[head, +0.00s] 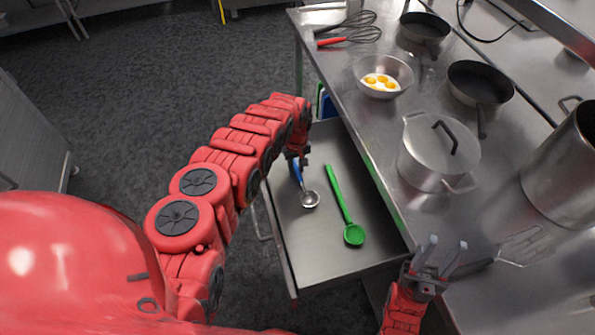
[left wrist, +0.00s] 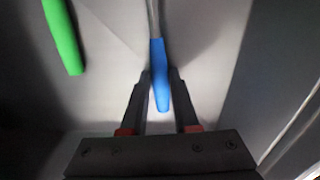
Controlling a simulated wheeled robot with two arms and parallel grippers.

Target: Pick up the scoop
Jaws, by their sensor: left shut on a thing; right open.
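The scoop (head: 309,199) has a round metal bowl and a blue handle, and is at the open metal drawer (head: 299,250). My left gripper (head: 297,160) is shut on the blue handle near its end. In the left wrist view the blue handle (left wrist: 158,75) lies between the two dark fingers of the gripper (left wrist: 157,85). I cannot tell whether the scoop still touches the drawer floor. My right gripper (head: 437,256) is open and empty, by the counter's front edge at the lower right.
A green spoon (head: 340,200) lies in the drawer right of the scoop. On the counter (head: 400,215) are a lidded pot (head: 430,165), a bowl with eggs (head: 384,75), pans (head: 480,83), whisks (head: 350,37) and a spatula (head: 520,247). Floor left of the drawer is clear.

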